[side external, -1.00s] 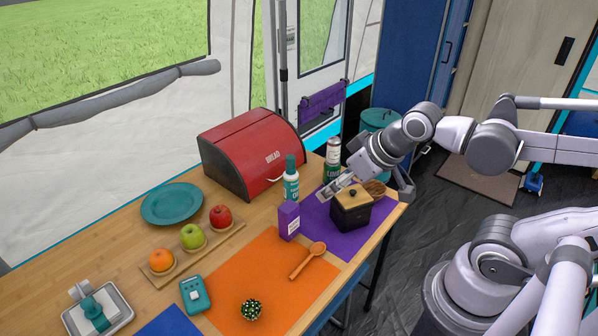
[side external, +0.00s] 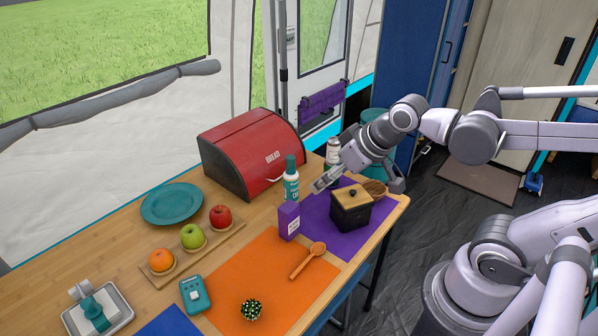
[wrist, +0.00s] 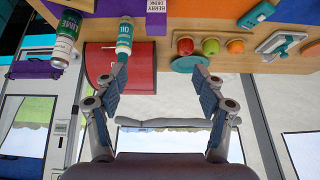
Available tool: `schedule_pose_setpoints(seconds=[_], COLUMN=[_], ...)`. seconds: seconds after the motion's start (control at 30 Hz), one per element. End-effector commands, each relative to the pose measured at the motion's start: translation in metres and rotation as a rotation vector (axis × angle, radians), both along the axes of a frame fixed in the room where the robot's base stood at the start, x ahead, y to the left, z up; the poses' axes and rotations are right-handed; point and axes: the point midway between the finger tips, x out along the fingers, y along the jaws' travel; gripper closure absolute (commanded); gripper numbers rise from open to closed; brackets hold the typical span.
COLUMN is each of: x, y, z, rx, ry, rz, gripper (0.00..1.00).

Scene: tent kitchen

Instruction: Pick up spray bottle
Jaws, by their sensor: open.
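A white and teal bottle with a teal top (side external: 291,184) stands upright on the table in front of the red bread box; no trigger is clear on it. It also shows upside down in the wrist view (wrist: 125,40), near the left fingertip. A lime-labelled can with a pale top (side external: 333,152) stands farther back, partly behind my wrist; it also shows in the wrist view (wrist: 66,42). My gripper (side external: 320,185) is open and empty, right of the bottle and above the purple mat. In the wrist view its fingers (wrist: 158,75) are spread wide.
A black box with a wooden lid (side external: 351,210) sits on the purple mat (side external: 340,242), below my wrist. A purple carton (side external: 289,220) stands just in front of the bottle. The red bread box (side external: 250,155) is close behind.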

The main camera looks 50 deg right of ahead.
Motion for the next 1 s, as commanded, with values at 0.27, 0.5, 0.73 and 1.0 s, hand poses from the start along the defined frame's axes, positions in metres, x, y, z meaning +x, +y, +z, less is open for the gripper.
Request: schedule_pose_setpoints(seconds=[0.27, 0.5, 0.73, 1.0], x=[0.063, 0.113, 0.15, 0.165], y=[-0.027, -0.056, -0.084, -0.097], z=[-0.007, -0.034, -0.069, -0.09], rx=[0.001, 0.003, 0.004, 0.005], ry=[0.014, 0.028, 0.038, 0.044], rz=[-0.061, -0.112, -0.156, -0.174], gripper=[0.3, 0.3, 0.3, 0.3])
